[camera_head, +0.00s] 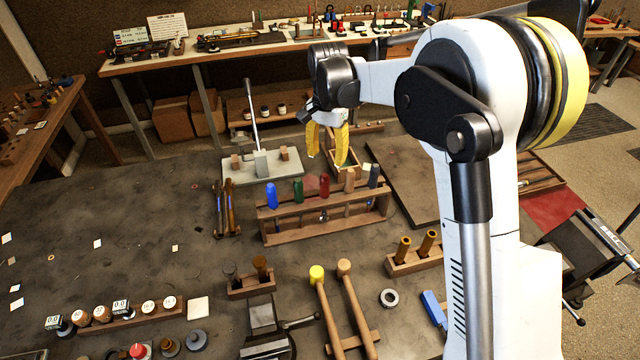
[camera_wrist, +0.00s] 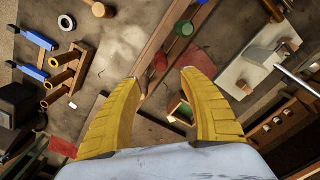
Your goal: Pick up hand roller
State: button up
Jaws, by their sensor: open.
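I cannot tell for sure which tool is the hand roller. A wooden tool rack (camera_head: 318,232) stands mid-bench and holds several upright handles: blue (camera_head: 271,196), green (camera_head: 298,190), red (camera_head: 324,186), plain wood (camera_head: 350,181) and dark (camera_head: 374,176). My gripper (camera_head: 326,158) is open and empty, its yellow fingers pointing down above and behind the rack. In the wrist view my gripper (camera_wrist: 160,74) has its fingertips well apart with nothing between them. The green handle (camera_wrist: 184,28) shows end-on beyond the tips, near the rack's wooden bars (camera_wrist: 160,50).
A small open wooden box (camera_wrist: 180,108) lies below the fingers. A grey lever press plate (camera_head: 235,172) stands left of the rack. Mallets (camera_head: 330,315) and a wooden peg stand (camera_head: 412,262) are in front.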

aim_at(325, 175)
jog(key=f, duration=0.9)
jog(key=shift+a+f+b, duration=0.2)
jog(key=shift+f+b, duration=0.15)
jog(key=shift+b, duration=0.05)
grip_shut()
